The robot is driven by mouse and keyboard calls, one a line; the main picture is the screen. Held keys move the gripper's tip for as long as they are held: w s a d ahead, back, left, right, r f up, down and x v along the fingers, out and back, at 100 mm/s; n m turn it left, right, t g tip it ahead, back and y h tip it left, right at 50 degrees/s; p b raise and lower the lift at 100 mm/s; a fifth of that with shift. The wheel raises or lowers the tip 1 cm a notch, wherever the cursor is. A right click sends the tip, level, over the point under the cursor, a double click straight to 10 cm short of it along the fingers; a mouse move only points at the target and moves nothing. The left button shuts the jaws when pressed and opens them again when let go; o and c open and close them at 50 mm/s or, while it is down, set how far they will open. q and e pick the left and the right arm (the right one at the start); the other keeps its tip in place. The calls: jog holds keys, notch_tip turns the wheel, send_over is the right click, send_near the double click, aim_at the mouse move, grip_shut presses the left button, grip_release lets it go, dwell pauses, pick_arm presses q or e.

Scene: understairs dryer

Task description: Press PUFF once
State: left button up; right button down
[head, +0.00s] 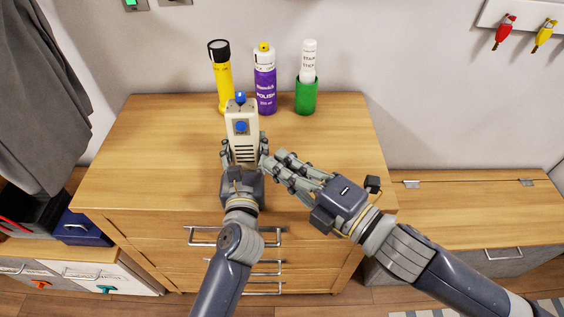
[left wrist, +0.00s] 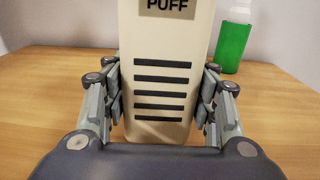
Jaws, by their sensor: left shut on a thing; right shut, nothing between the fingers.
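The cream PUFF dispenser (head: 240,125) stands upright over the wooden cabinet top, with a blue button on its front and a blue piece on top. In the left wrist view the dispenser (left wrist: 165,45) shows a PUFF label (left wrist: 167,4) at the picture's top edge and dark slots below. My left gripper (head: 243,157) is shut on its lower body, a finger on each side (left wrist: 163,95). My right gripper (head: 275,160) is shut and empty, its fingertips just right of the dispenser's lower part and the left gripper. I cannot tell whether they touch.
The cabinet top (head: 150,150) is clear at left. Grey cloth (head: 40,90) hangs at far left.

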pick_arm(q)
jog(key=o, duration=1.4)
